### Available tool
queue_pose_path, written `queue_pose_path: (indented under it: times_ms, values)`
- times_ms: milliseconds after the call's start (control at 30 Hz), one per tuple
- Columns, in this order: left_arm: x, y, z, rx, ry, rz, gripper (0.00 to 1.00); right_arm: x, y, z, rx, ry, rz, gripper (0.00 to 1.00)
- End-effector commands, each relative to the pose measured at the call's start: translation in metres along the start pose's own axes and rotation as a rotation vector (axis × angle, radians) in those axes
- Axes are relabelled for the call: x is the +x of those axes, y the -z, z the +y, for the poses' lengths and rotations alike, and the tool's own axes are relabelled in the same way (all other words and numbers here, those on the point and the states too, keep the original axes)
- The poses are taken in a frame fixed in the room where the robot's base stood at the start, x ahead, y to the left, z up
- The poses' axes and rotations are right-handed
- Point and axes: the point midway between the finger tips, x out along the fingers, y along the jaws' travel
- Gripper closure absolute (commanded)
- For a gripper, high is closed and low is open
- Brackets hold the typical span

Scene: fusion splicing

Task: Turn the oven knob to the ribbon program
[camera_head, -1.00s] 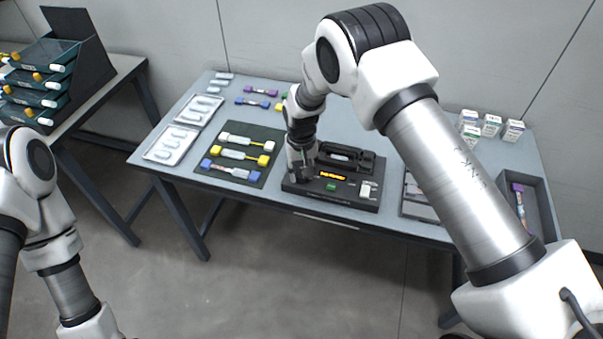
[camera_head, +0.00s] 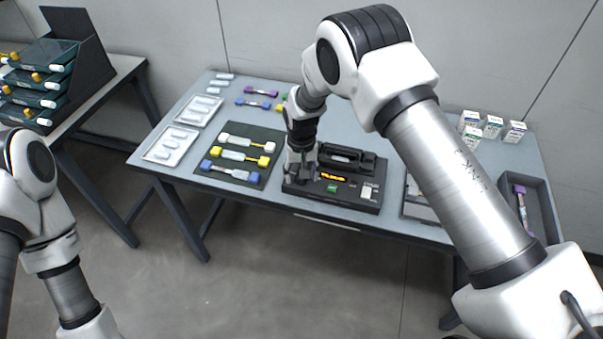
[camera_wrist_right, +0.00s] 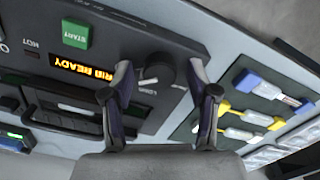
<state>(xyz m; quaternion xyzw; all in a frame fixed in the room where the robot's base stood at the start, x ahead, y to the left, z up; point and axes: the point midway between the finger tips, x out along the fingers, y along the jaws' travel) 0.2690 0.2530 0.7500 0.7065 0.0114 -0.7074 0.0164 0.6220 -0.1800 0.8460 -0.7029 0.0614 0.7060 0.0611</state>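The oven (camera_head: 372,207) is part of a black machine on the table. Its dark round knob (camera_wrist_right: 158,72) shows in the right wrist view, beside an orange lit display (camera_wrist_right: 84,68) that appears to read "RIB READY". My right gripper (camera_wrist_right: 160,68) is open, with one finger on each side of the knob; gaps seem to show, and I cannot tell whether either tip touches it. In the head view, my right gripper (camera_head: 306,172) is at the machine's left end and hides the knob. My left arm is at the left edge, its gripper out of frame.
A green START button (camera_wrist_right: 76,35) is near the display. Left of the machine, a dark mat (camera_head: 255,137) holds several connectors, with white trays (camera_head: 149,154) beyond. A grey tray (camera_head: 546,207) and small boxes (camera_head: 492,125) are at the right.

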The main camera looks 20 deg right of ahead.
Motion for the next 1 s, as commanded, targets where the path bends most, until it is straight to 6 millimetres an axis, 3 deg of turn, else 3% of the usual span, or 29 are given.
queue_pose_path:
  times_ms: [233, 500, 633, 1000]
  values:
    - [-0.001, 0.0, 0.0, 0.0, 0.0, 0.0, 0.2, -0.019, 0.002, 0.0, 0.0, 0.001, 0.004, 0.41]
    - [0.0, 0.0, 0.0, 0.0, 0.0, 0.0, 0.2, -0.086, 0.002, 0.0, -0.001, 0.0, 0.004, 0.41]
    - [0.0, 0.0, 0.0, 0.0, 0.0, 0.0, 0.2, -0.109, 0.002, -0.001, 0.0, 0.0, 0.001, 0.41]
    - [0.0, 0.0, 0.0, 0.0, 0.0, 0.0, 0.2, -0.119, 0.001, -0.001, 0.0, 0.0, -0.001, 0.41]
